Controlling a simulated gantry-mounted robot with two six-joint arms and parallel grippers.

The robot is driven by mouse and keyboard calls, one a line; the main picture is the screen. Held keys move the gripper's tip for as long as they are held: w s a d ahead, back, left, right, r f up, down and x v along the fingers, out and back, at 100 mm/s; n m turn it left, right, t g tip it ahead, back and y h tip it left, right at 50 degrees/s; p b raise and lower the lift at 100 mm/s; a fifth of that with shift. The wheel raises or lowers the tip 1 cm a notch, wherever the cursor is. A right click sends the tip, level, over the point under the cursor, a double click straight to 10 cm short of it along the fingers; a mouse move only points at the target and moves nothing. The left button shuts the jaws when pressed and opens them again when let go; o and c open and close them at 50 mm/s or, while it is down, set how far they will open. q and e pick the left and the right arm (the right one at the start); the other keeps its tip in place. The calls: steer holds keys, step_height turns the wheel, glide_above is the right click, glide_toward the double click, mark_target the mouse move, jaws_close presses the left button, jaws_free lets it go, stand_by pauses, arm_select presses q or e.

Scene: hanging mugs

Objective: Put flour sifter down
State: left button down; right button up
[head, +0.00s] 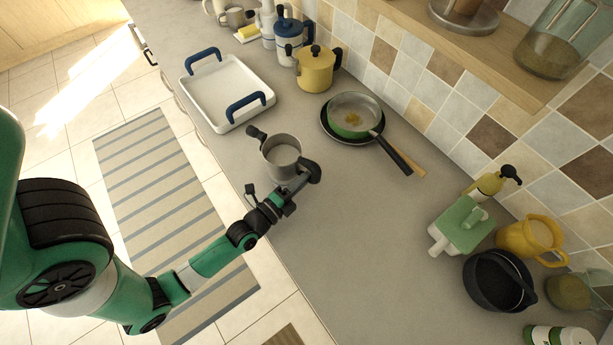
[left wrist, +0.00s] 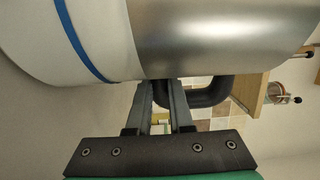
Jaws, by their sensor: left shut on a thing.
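The flour sifter (head: 281,157) is a grey metal cup with a dark knob on its left side and a black handle on its right. It is upright over the counter; I cannot tell whether its base touches. My left gripper (head: 296,184) is shut on its handle at the lower right. In the left wrist view the metal body (left wrist: 210,35) fills the top, with the black handle (left wrist: 212,93) at the fingers (left wrist: 163,98). A white surface with a blue band shows there at left. My right gripper is not in view.
A white tray (head: 198,91) with blue handles lies behind and left. A pan (head: 352,116) and yellow pot (head: 316,70) stand behind. A green box (head: 461,232), yellow jug (head: 530,238) and black pot (head: 496,281) stand right. The counter's middle (head: 370,235) is clear.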

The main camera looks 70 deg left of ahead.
arm_select(q)
steer(key=shift+f, duration=0.15)
steer(key=c, duration=0.8)
jaws_free()
steer(key=v, duration=1.1)
steer(key=shift+d+r+p, duration=0.1)
steer(key=shift+r+p, duration=0.15)
steer(key=shift+p, duration=0.15)
steer(key=shift+s+d+f, duration=0.1)
steer(key=shift+s, duration=0.4)
